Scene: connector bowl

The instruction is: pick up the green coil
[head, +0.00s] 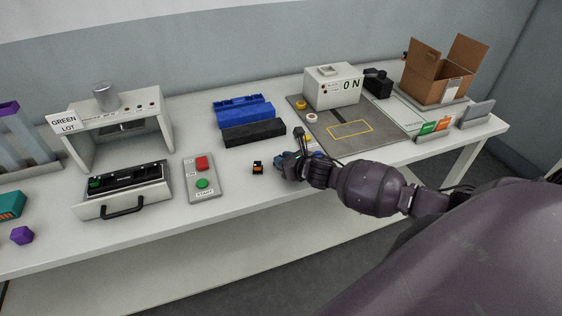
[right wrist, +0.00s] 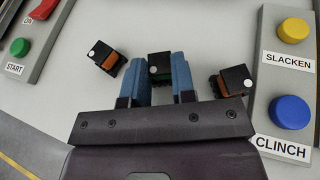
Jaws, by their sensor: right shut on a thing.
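The green coil (right wrist: 159,67), a small black block with a green part, is between the blue fingers of my right gripper (right wrist: 160,84) in the right wrist view. The fingers are shut on it from both sides. I cannot tell whether it touches the table. In the head view my right gripper (head: 283,161) is low over the table near its front edge and hides the coil. A black block with orange (right wrist: 104,57) lies to the left of the fingers and a similar one (right wrist: 231,80) to the right. My left gripper is not in view.
A START button panel (head: 202,178) stands left of the gripper. A panel with yellow and blue buttons (right wrist: 290,75) is close on the right. Blue and black trays (head: 253,132) lie behind. A grey mat with a machine (head: 332,88) is at the back right.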

